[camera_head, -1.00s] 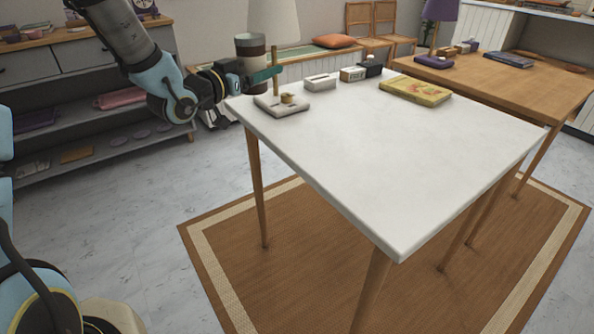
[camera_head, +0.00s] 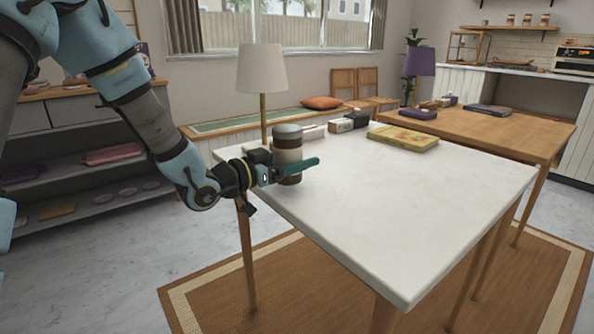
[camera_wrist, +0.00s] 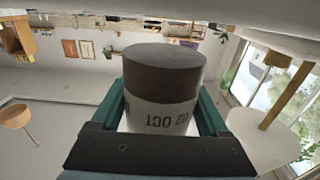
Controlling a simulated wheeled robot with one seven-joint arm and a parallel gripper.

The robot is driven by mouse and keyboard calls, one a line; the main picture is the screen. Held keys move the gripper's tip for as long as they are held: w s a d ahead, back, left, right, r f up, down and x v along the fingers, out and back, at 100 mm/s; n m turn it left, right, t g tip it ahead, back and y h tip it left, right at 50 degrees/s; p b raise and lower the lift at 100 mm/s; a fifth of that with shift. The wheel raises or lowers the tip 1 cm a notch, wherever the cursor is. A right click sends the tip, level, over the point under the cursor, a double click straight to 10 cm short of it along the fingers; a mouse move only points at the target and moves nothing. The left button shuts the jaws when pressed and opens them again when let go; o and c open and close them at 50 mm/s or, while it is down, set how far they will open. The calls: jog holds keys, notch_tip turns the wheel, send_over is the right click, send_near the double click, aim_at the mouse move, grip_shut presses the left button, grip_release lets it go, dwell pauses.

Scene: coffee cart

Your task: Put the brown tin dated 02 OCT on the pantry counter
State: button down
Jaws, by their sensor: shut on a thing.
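The tin (camera_head: 288,152) has brown bands, a pale label and a greyish lid. In the wrist view the tin (camera_wrist: 163,85) sits between the green fingers, its label reading "02 OCT" upside down. My gripper (camera_head: 300,168) is shut around its middle, reaching over the left end of the white table (camera_head: 400,210). I cannot tell whether the tin's base touches the tabletop. A white counter (camera_head: 515,70), possibly the pantry counter, stands at the back right beside an oven.
A lamp (camera_head: 262,75) stands just behind the tin. White and black boxes (camera_head: 342,125) and a yellow book (camera_head: 403,138) line the table's back edge. The table's front and right are clear. A wooden table (camera_head: 500,130) with a purple lamp stands beyond.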

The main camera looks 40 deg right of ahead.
jog(key=shift+f, duration=1.1)
